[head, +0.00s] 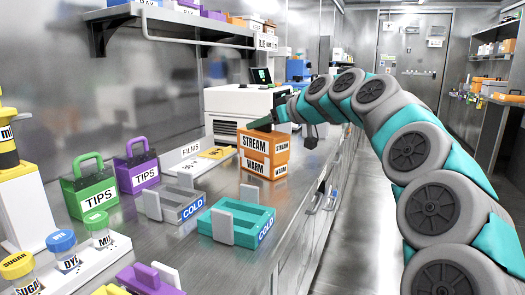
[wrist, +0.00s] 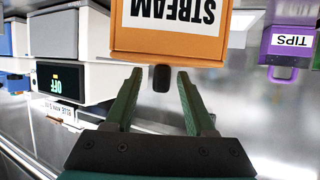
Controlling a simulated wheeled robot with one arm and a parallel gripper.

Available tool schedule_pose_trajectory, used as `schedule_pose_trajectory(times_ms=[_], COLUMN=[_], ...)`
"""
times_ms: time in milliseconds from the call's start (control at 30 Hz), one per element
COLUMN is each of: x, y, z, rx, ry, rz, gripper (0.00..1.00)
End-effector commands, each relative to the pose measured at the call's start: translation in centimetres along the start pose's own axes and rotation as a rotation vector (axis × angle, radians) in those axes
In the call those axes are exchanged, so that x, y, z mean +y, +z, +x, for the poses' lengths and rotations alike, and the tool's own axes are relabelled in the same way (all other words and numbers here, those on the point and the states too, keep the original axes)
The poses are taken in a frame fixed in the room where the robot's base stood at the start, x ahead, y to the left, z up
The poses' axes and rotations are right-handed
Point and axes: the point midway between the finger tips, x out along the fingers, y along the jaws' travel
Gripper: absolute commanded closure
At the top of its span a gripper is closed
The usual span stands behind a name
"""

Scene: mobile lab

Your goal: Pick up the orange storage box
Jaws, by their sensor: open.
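An orange storage box (head: 283,150) labelled STREAM sits on the steel counter, on top of an orange section labelled WARM (head: 281,173). I cannot tell whether these are two stacked boxes or one. The STREAM box shows upside down at the top of the wrist view (wrist: 125,38). My gripper (head: 268,122) is at the top of the box. In the wrist view my gripper (wrist: 160,74) has its two green fingers spread. A small dark knob-like piece (wrist: 161,79) shows between the fingertips beside the box edge, and nothing is visibly gripped.
A white machine (head: 240,104) stands behind the box. A teal COLD tray (head: 222,227) and a grey COLD tray (head: 165,207) lie in front. Purple (head: 137,171) and green (head: 90,190) TIPS boxes stand left. A shelf (head: 150,14) hangs above. The aisle on the right is clear.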

Motion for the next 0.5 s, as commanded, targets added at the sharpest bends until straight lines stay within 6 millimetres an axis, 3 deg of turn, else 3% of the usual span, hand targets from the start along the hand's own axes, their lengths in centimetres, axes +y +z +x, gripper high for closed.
schedule_pose_trajectory(times_ms=[100, 500], x=[0.01, 0.0], y=[0.0, 0.02], z=[-0.04, -0.05], rx=[0.0, -0.001], ry=[0.0, 0.0], rz=[0.0, 0.0], gripper=[0.47, 0.92])
